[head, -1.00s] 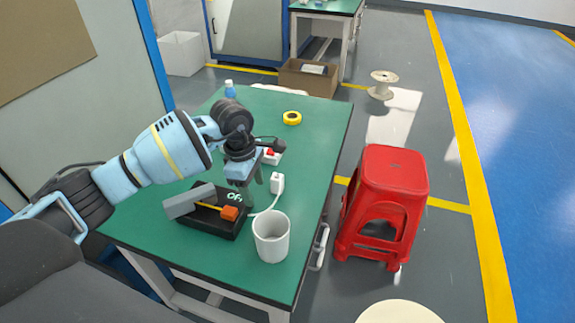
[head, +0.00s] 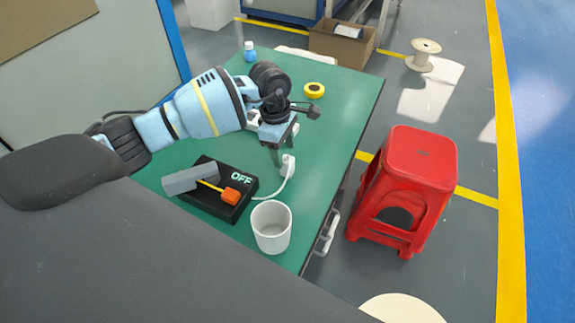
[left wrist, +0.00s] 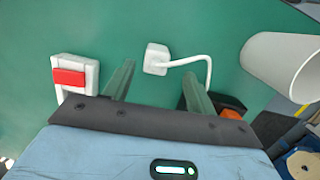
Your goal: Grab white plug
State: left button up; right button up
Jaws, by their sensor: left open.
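The white plug (head: 288,166) stands on the green table with its white cord curving toward the cup side. My left gripper (head: 284,152) points down at the plug, open, with its fingertips close around or just above it in the head view. In the left wrist view the plug (left wrist: 156,58) lies just beyond the fingertips, sideways between the two open fingers (left wrist: 158,72). I cannot tell whether a finger touches it. My right gripper is not in view.
A black box marked OFF (head: 218,188) with an orange-tipped lever and a white cup (head: 271,227) stand near. A white block with a red part (left wrist: 76,76) is beside the left finger. A yellow tape roll (head: 314,90), a blue bottle (head: 249,51) and a red stool (head: 408,175) show.

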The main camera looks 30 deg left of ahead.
aim_at(287, 159)
pick_arm(q)
jog(key=shift+w+d+f, duration=0.15)
jog(key=shift+d+f, duration=0.05)
jog(key=shift+f, duration=1.1)
jog(key=shift+w+d+f, duration=0.15)
jog(key=shift+f, duration=1.1)
jog(key=c, duration=1.1)
jog(key=shift+r, duration=5.05)
